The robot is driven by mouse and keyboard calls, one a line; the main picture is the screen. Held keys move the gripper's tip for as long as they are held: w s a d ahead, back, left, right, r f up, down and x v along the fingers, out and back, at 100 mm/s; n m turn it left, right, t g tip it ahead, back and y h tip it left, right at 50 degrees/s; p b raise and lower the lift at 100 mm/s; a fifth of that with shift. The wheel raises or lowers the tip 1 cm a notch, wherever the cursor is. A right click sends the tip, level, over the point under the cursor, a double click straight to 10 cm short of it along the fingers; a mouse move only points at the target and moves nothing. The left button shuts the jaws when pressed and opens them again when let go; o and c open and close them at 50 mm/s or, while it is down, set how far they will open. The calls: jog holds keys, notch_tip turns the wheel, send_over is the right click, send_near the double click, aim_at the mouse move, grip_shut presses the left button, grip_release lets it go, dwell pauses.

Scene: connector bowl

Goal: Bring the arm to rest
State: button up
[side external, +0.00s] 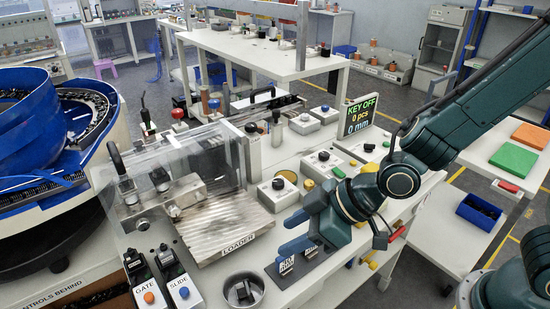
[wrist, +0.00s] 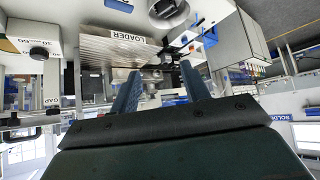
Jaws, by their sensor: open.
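My gripper (side external: 287,234) is at the front right of the bench in the side external view, low near a dark plate with small labelled blocks (side external: 286,266). Its blue fingers point left and stand apart with nothing seen between them. In the wrist view the two fingers of my gripper (wrist: 158,84) are spread with a clear gap. Whether the lower finger touches the labelled blocks cannot be told.
The ribbed loader plate (side external: 225,222) lies left of my gripper. A round metal bowl (side external: 243,291) stands at the front, beside the gate switch box (side external: 149,292) and slide switch box (side external: 181,287). Knob boxes (side external: 278,190) and a sign (side external: 360,114) stand behind.

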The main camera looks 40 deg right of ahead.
jog(key=s+d+r+m+h, duration=0.35)
jog(key=d+r, duration=0.55)
jog(key=d, duration=0.4)
jog(key=s+d+r+m+h, duration=0.2)
jog(key=s+d+r+m, duration=0.3)
jog(key=s+d, duration=0.4)
jog(key=shift+s+d+g, duration=0.2)
jog(key=shift+s+g, duration=0.2)
jog(key=shift+s, duration=0.7)
jog(key=shift+r+h, duration=0.1)
jog(key=shift+h, duration=0.15)
